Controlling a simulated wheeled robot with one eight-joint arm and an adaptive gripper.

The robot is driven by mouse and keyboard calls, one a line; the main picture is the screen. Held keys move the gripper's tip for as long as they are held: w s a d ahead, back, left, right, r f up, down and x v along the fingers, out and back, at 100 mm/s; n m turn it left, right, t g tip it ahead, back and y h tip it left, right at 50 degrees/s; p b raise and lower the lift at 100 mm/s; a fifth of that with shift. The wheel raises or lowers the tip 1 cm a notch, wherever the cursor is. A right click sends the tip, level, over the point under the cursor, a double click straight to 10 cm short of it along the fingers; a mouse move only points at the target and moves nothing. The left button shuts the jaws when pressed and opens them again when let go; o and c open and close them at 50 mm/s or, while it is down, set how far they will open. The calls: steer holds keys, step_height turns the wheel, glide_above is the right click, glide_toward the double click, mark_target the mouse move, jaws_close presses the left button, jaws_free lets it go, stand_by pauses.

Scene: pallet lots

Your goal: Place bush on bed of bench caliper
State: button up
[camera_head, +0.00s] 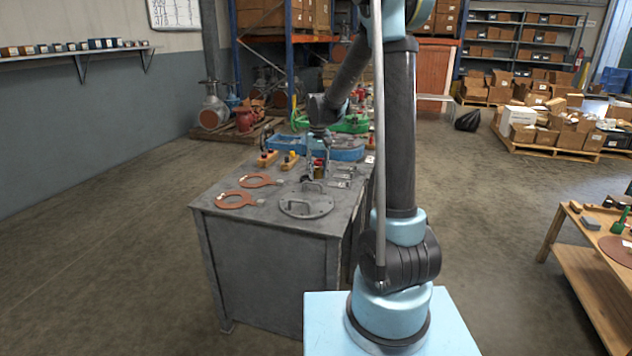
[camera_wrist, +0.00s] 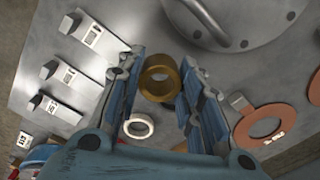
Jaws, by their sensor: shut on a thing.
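A brass ring-shaped bush (camera_wrist: 159,77) sits between the fingertips of my gripper (camera_wrist: 160,85) in the wrist view. The gripper is shut on its sides, and the bush's open bore faces the camera. In the head view my gripper (camera_head: 318,172) is low over the grey metal table (camera_head: 277,254), near its right side; the bush is too small there to make out clearly. I cannot single out a bench caliper with certainty. Several grey metal pieces with white labels (camera_wrist: 67,75) lie to the left of the gripper in the wrist view.
A pale ring (camera_wrist: 139,126) lies on the table. A round lid with handles (camera_head: 306,203) and copper-coloured gaskets (camera_head: 236,200) are nearer the front.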

steer(key=shift+d+f, duration=0.1)
steer(key=shift+f, duration=1.9)
steer(key=o, duration=1.2)
